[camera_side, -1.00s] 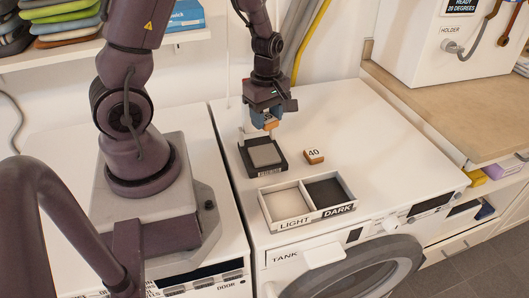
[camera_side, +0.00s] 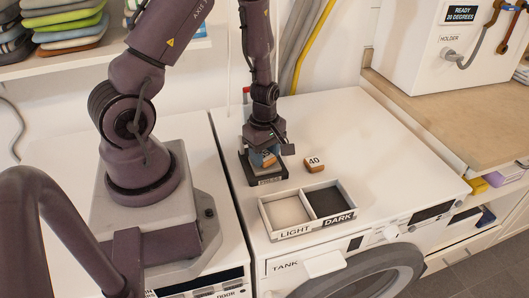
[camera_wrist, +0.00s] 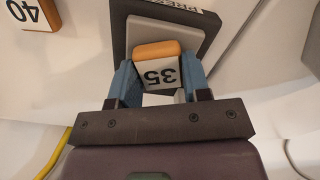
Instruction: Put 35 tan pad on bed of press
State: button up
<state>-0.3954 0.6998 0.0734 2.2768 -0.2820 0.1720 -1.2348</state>
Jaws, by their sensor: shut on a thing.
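The tan pad marked 35 (camera_wrist: 157,68) is between the blue fingers of my gripper (camera_wrist: 160,88) in the wrist view, with its number side showing. In the side view my gripper (camera_side: 266,160) is low over the press (camera_side: 268,181), and the pad (camera_side: 268,159) shows partly at the fingers. The press is a dark frame with a grey bed; the wrist view shows its bed (camera_wrist: 195,42) around and behind the pad. My gripper hides most of the bed in the side view. I cannot tell whether the pad touches the bed.
Another tan pad, marked 40 (camera_side: 314,163), lies on the white machine top to the right of the press. A tray marked LIGHT and DARK (camera_side: 305,232) stands in front.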

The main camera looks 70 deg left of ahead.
aim_at(265, 155)
jog(key=shift+f, duration=0.15)
jog(key=o, duration=0.9)
notch_tip(265, 155, up, 12)
jog(key=s+d+r+m+t, duration=0.2)
jog(key=d+r+m, duration=0.4)
jog(key=r+m, duration=0.3)
jog(key=s+d+r+m+t, duration=0.3)
jog(key=d+r+m, duration=0.4)
jog(key=r+m, duration=0.3)
jog(key=s+m, duration=0.1)
jog(key=m, duration=0.2)
jog(key=shift+s+r+m+t, duration=0.2)
jog(key=shift+m+t, duration=0.1)
